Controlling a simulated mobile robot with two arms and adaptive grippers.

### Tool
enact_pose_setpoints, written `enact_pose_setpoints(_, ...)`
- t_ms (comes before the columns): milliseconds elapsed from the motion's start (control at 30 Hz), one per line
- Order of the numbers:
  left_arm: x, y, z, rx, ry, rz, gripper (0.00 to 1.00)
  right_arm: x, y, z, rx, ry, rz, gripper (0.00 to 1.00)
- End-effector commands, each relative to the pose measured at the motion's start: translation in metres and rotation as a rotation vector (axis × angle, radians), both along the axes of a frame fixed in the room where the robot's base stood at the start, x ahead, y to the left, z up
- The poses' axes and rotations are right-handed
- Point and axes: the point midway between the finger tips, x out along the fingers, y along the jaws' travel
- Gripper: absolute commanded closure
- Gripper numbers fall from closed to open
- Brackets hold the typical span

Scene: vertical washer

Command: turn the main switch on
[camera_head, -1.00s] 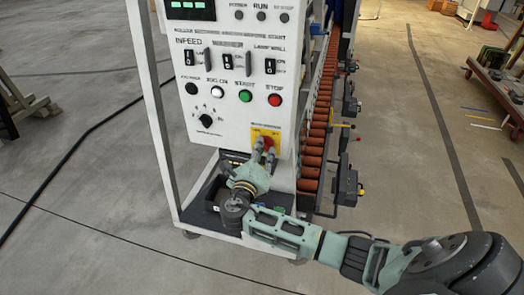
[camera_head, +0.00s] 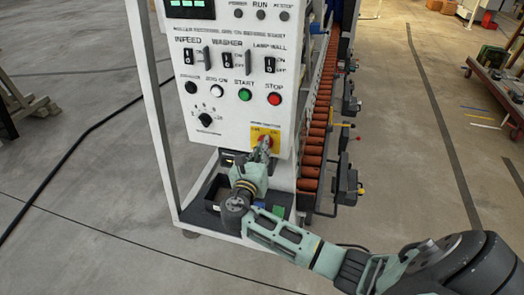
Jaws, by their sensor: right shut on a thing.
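The main switch (camera_head: 274,141) is a red knob on a yellow plate, low on the right of the white control panel (camera_head: 218,130). My right gripper (camera_head: 264,146) comes up from below and is shut on the knob. Its fingers cover much of the red knob. The gripper looks turned so that its fingers appear close together, one in front of the other. My left gripper does not show.
Above the switch are a green start button (camera_head: 244,94), a red stop button (camera_head: 274,99) and several black rocker switches. An orange roller conveyor (camera_head: 316,140) runs behind the panel on the right. Open floor lies to the left.

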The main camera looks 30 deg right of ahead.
Motion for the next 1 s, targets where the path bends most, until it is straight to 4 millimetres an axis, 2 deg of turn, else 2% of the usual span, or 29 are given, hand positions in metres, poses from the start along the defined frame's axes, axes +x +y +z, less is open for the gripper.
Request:
enact_pose_setpoints(600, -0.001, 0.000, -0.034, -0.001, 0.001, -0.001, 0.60, -0.001, 0.000, -0.004, 0.378, -0.439, 0.000, 1.00)
enact_pose_setpoints(1000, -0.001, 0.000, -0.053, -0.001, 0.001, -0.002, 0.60, -0.001, 0.000, -0.004, 0.543, -0.633, 0.000, 1.00)
